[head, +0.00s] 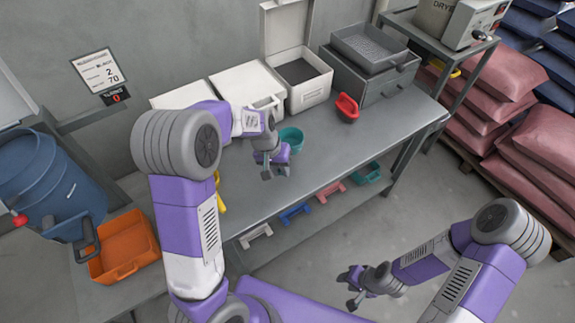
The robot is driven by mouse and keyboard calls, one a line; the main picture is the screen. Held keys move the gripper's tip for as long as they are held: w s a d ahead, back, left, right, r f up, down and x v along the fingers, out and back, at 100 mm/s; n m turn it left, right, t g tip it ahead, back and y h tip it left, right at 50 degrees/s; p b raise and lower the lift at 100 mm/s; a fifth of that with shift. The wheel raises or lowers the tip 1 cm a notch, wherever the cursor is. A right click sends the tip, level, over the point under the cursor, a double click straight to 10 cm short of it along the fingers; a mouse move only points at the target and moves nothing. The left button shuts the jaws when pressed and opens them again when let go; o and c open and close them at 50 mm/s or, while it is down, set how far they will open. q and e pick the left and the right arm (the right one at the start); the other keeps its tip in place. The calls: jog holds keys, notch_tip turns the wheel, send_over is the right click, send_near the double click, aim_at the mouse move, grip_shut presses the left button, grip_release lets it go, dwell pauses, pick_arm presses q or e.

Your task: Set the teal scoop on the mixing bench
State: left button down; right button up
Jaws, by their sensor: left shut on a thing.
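The teal scoop (291,137) shows as a rounded bowl just behind my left gripper (275,172), over the back part of the grey mixing bench (345,148). My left gripper is shut on it; the gripper hides the grip and the handle. I cannot tell whether the bowl touches the bench top. My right gripper (350,288) is open and empty, low at the front right, away from the bench.
A red scoop (347,108) and white bins (247,85) stand along the back of the bench. White, blue, red and teal pieces (368,173) sit on the shelf below. An orange tray (124,250) and blue drum (45,185) are left. The bench's front right is clear.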

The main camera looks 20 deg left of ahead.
pick_arm(q)
notch_tip(320, 180, down, 3)
jog(key=shift+s+f+b, duration=0.15)
jog(key=shift+b, duration=0.15)
jog(key=shift+f+b, duration=0.55)
jog(key=shift+f, duration=1.5)
jog(key=shift+f, duration=0.15)
jog(key=c, duration=1)
grip_release()
